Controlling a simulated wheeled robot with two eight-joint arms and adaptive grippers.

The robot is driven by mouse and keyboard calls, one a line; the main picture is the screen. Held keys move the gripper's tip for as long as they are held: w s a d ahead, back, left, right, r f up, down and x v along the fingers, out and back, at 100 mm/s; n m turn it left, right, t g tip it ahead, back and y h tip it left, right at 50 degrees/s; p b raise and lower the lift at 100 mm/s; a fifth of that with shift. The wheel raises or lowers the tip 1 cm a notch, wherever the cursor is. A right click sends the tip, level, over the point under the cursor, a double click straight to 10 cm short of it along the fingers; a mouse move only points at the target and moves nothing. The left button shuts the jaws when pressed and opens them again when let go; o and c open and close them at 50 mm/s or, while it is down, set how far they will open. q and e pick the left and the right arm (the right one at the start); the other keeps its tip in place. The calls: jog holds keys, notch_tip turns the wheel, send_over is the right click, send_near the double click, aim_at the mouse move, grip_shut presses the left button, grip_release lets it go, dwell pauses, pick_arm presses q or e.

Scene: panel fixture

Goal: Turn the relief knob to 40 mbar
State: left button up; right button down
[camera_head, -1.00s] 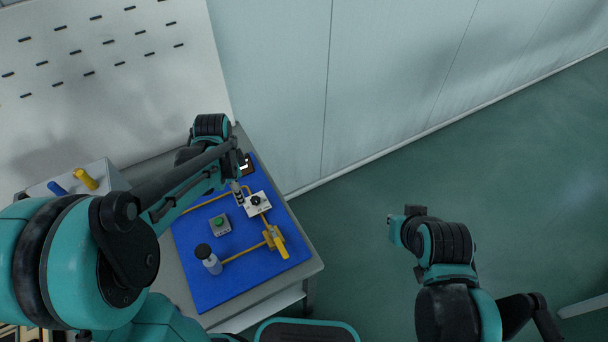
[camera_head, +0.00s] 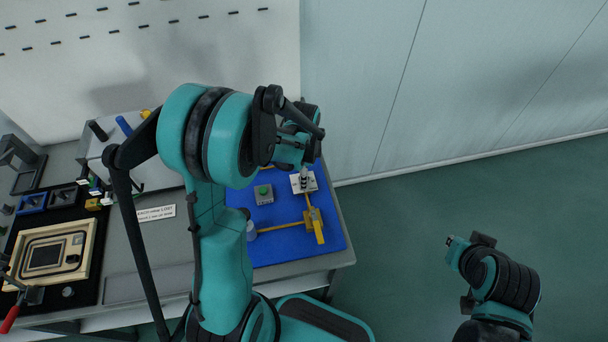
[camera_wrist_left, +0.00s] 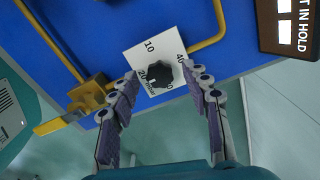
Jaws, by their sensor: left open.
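The relief knob (camera_wrist_left: 159,74) is black and lobed, on a white plate (camera_wrist_left: 140,56) marked 10, 20 and 40; another mark is partly covered by the knob. I cannot tell which mark it points to. In the left wrist view my left gripper (camera_wrist_left: 159,79) is open, one fingertip on each side of the knob, with no clear contact visible. In the head view my left gripper (camera_head: 304,178) is over the white plate (camera_head: 296,188) and hides most of the knob. My right gripper (camera_head: 452,243) is away over the floor at right; its jaws are unclear.
The blue panel (camera_head: 285,245) carries a green button box (camera_head: 264,194), yellow pipes and a yellow-handled valve (camera_head: 317,226). A dark sign reading "IN HOLD" (camera_wrist_left: 287,28) is near the left gripper. A grey box (camera_head: 140,160) and a beige case (camera_head: 48,256) are at left.

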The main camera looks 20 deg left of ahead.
pick_arm(q)
grip_shut()
